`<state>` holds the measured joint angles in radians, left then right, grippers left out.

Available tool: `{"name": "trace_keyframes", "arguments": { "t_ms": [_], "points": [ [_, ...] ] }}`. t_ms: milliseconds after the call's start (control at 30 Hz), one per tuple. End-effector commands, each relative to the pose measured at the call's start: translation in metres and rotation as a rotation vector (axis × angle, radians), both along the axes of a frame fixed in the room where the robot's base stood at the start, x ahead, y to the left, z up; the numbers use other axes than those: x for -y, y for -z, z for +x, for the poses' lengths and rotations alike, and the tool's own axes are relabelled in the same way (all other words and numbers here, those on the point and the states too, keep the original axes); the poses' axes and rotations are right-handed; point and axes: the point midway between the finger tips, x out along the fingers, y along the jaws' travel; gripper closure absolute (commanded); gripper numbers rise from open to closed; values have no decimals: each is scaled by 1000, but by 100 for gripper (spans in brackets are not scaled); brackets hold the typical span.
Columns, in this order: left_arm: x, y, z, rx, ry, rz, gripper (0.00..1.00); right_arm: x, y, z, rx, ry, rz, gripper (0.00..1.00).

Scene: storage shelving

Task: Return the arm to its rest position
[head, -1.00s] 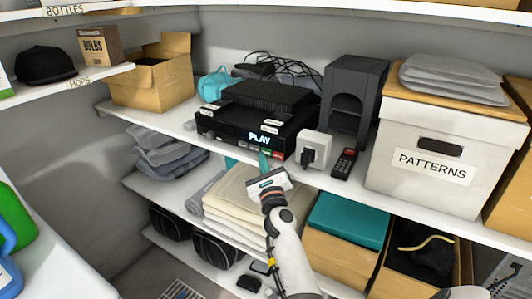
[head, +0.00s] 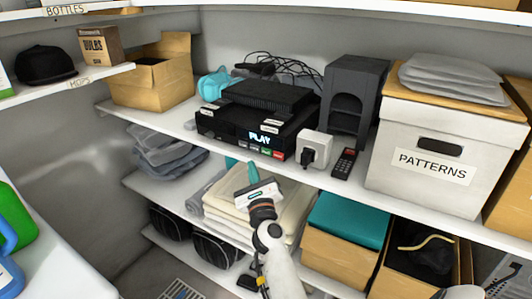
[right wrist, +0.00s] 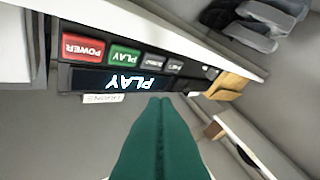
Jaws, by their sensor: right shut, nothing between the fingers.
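My right gripper (head: 252,172) is in front of the shelves, below the black player, over the folded cream towels. Its teal fingers are closed together with nothing between them; they also show in the right wrist view (right wrist: 160,103). The arm comes up from the bottom of the head view. The black player (head: 228,131) on the middle shelf has a lit display reading PLAY; its red POWER and green PLAY buttons (right wrist: 124,55) show in the right wrist view. The gripper looks apart from the player. My left gripper is not in view.
The middle shelf also holds a white plug box (head: 314,148), a remote (head: 344,163), a dark speaker-like unit (head: 352,95) and the PATTERNS box (head: 425,165). Below are cream towels (head: 225,208) and a box with a teal top (head: 345,220).

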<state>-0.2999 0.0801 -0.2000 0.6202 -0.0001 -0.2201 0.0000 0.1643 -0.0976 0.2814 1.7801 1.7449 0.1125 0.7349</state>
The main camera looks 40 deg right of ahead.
Motion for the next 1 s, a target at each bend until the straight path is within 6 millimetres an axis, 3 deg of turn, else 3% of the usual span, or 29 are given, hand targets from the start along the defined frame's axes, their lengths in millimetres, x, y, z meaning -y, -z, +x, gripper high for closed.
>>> {"name": "trace_keyframes", "arguments": {
  "t_ms": [800, 900, 1000],
  "points": [
    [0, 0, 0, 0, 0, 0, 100, -1, 3, 1, -8, 0, -7, 100],
    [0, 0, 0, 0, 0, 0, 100, -8, 23, 5, -70, -6, -66, 100],
    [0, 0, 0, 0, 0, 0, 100, -25, 69, 11, -207, -26, -208, 100]
  ]
}}
